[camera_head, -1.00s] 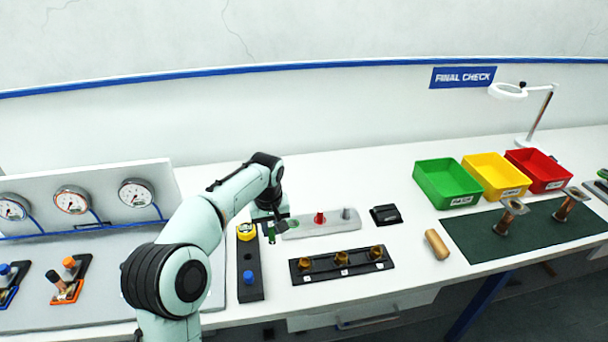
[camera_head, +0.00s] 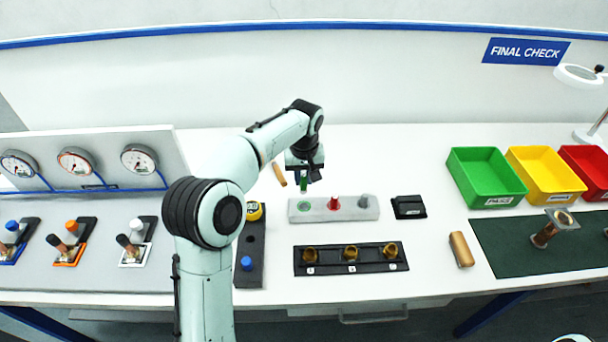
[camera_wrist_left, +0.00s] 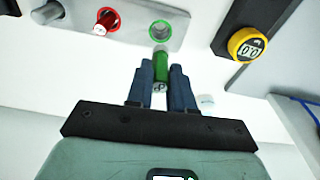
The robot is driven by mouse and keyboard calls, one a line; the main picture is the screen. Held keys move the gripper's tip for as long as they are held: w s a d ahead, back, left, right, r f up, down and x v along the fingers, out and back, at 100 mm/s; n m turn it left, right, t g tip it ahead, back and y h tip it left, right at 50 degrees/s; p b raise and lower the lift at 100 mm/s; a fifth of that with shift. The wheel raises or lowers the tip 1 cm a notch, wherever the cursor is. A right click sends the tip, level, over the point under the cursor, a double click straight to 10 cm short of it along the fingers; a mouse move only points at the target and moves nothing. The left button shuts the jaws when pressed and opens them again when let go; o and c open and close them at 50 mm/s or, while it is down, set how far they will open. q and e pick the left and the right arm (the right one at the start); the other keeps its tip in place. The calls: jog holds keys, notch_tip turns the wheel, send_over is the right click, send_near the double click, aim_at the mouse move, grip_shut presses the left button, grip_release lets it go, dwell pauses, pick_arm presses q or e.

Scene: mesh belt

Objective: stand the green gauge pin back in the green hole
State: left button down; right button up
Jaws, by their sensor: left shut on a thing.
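The green gauge pin (camera_head: 304,184) is in my left gripper (camera_head: 305,176), just behind the left end of the pin block (camera_head: 349,213). In the left wrist view the green pin (camera_wrist_left: 161,66) sits between the two blue fingers of the left gripper (camera_wrist_left: 162,76), which are shut on it. The green-ringed hole (camera_wrist_left: 160,30) is empty there, just beyond the pin's end. The pin appears close to the hole but not in it. The red pin (camera_head: 334,203) and the grey pin (camera_head: 364,201) stand in the same block. My right gripper is not shown.
A dark strip with a yellow gauge (camera_head: 254,211) and a blue knob (camera_head: 246,263) lies left of the block. A black rack (camera_head: 378,266) with brass parts lies in front. A black box (camera_head: 408,207) is to the right. A wooden handle (camera_head: 279,174) lies behind the block.

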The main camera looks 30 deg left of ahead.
aim_at(304, 189)
pick_arm(q)
jog(key=shift+w+f, duration=0.1)
jog(key=shift+f, duration=0.3)
notch_tip(304, 189, down, 2)
jog(key=shift+f+b, duration=0.1)
jog(key=shift+b, duration=0.4)
jog(key=shift+f+b, duration=0.4)
jog(key=shift+f, duration=0.9)
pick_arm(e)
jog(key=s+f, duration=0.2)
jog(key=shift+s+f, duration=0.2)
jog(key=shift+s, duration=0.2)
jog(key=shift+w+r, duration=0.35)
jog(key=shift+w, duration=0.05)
pick_arm(q)
jog(key=shift+f+b, duration=0.35)
jog(key=shift+f, duration=1.65)
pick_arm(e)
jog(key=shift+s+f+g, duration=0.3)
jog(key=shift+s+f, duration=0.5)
pick_arm(q)
jog(key=c, duration=0.9)
grip_release()
jog(key=shift+r, duration=0.1)
